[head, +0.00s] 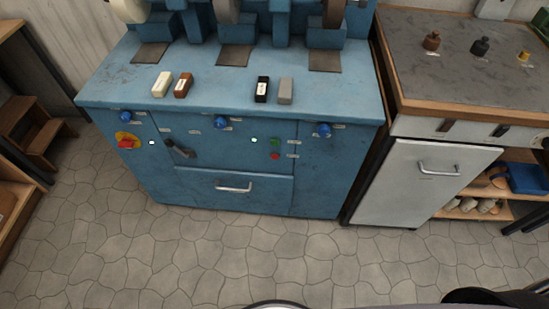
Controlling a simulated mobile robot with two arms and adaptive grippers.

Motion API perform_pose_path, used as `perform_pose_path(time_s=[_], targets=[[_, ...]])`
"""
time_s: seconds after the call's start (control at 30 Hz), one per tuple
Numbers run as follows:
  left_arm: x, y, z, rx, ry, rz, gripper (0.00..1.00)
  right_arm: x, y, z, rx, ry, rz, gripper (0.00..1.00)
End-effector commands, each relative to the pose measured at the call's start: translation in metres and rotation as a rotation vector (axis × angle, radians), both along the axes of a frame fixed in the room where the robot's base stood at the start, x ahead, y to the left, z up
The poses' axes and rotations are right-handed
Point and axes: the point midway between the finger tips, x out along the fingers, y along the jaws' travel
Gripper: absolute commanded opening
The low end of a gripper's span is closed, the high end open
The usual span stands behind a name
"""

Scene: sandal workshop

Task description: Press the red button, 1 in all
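A small red button (275,156) sits on the front panel of the blue machine bench (330,180), right of its middle. A green button (275,142) is just above it, and a small lit white lamp (254,140) is to the left of the green one. A red switch on a yellow plate (127,142) is at the left end of the same front. Neither of my grippers shows in the head view.
Blue knobs (221,122) and a drawer handle (233,188) stick out of the front. Several small blocks (262,89) lie on top. A workbench with a white cabinet door (405,183) stands right. The stone floor (190,250) in front is clear.

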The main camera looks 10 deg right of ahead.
Motion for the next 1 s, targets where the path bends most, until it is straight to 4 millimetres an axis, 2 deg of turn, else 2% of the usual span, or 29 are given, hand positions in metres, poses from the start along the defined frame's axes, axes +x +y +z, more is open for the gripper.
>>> perform_pose_path(time_s=[0.07,0.4,1.0], targets=[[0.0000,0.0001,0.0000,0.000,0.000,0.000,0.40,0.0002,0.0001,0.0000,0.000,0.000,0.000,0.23],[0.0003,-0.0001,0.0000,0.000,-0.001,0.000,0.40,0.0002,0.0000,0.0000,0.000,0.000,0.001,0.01],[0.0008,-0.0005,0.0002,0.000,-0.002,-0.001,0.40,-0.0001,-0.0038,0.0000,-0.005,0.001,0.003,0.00]])
